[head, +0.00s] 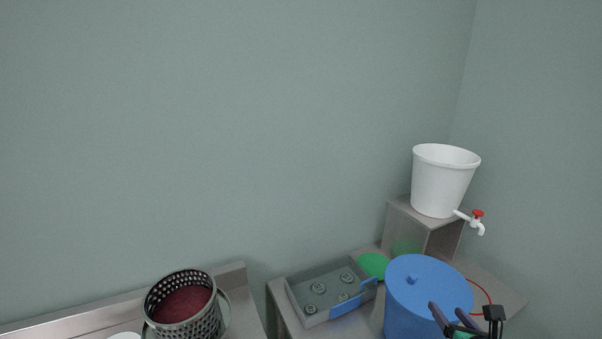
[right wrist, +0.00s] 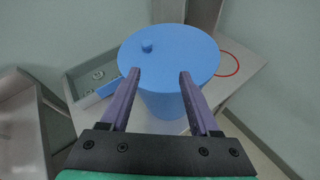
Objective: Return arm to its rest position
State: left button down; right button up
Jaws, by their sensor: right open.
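My right gripper (head: 462,322) is at the bottom right of the head view, in front of a blue lidded vat (head: 430,285). In the right wrist view the gripper (right wrist: 158,78) has its two purple fingers wide apart with nothing between them. The blue vat (right wrist: 165,60) with a small knob on its lid lies beyond the fingertips; whether they touch it I cannot tell. My left gripper is not in view.
A grey tray (head: 300,295) with several round pieces and a blue handle stands left of the vat. A white bucket (head: 440,180) with a red-handled tap stands on a raised box (head: 408,228). A perforated metal basket (head: 153,310) holds dark red contents at the lower left.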

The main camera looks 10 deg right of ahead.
jog(key=s+f+m+g+h, duration=0.1)
jog(key=s+f+m+g, duration=0.65)
jog(key=m, duration=1.05)
jog(key=s+a+f+m+g+y, duration=0.1)
jog(key=s+a+f+m+y, duration=0.15)
jog(key=a+m, duration=0.45)
jog(key=s+a+f+m+g+y, duration=0.1)
jog(key=s+a+f+m+y, duration=0.2)
jog(key=a, duration=0.6)
notch_tip(320, 180, down, 30)
jog(key=s+d+b, duration=0.1)
jog(key=s+b, duration=0.1)
jog(key=b, duration=0.5)
jog(key=s+d+f+g+b, duration=0.2)
jog(key=s+d+f+b, duration=0.1)
jog(key=s+f, duration=1.3)
jog(key=shift+s+f+h+b, duration=0.35)
jog(key=shift+f+b, duration=0.25)
jog(key=shift+f, duration=0.25)
